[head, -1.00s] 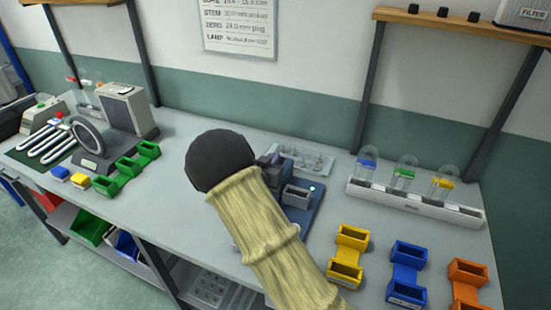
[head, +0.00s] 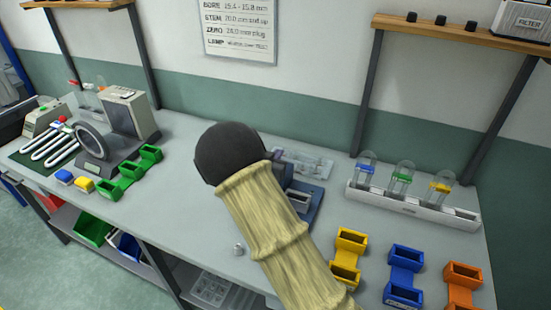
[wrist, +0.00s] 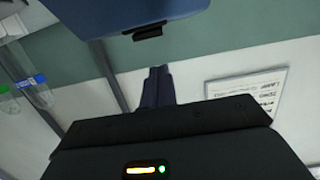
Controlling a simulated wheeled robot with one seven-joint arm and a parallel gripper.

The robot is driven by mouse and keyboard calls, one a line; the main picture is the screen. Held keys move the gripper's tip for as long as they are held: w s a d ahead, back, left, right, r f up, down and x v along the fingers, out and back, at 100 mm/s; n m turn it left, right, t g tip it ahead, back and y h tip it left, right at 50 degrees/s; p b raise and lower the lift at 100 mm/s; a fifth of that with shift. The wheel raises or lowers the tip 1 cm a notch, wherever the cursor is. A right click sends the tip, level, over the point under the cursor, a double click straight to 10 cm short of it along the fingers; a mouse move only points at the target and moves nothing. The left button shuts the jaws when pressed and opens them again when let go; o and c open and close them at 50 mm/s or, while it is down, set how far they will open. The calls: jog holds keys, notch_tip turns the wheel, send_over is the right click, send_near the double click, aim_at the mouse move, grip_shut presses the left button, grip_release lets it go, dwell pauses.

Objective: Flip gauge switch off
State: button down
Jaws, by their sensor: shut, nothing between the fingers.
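The gauge (head: 318,200), a unit on a dark blue base, stands mid-bench in the head view. My arm covers much of it, and its switch cannot be made out there. In the wrist view a dark blue body, probably the gauge base (wrist: 125,14), fills the top edge. A small black tab, possibly the switch (wrist: 148,32), sticks out from its edge; its on or off position cannot be told. My gripper (wrist: 158,72) is shut and empty, its fingertips pointing towards the tab with a small gap in the picture.
A white rack (head: 410,208) with capped glass tubes stands at the back right. Yellow (head: 346,258), blue (head: 404,272) and orange (head: 462,285) bins line the front right. A small metal knob-like thing (head: 238,250) lies left of my arm. Green bins (head: 128,172) stand at left.

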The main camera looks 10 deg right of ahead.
jog(key=r+b+v, duration=0.2)
jog(key=v, duration=0.7)
jog(key=shift+s+r, duration=0.15)
jog(key=shift+a, duration=0.1)
jog(key=s+d+n+g+y+p, duration=0.1)
jog(key=s+d+n+g+y, duration=0.2)
jog(key=s, duration=0.9)
jog(key=s+d+f+n+g+y+p, duration=0.1)
jog(key=s+d+n+g+y, duration=0.2)
jog(key=s, duration=1)
jog(key=d+g+y, duration=0.2)
jog(key=g, duration=0.3)
jog(key=shift+d+f, duration=0.3)
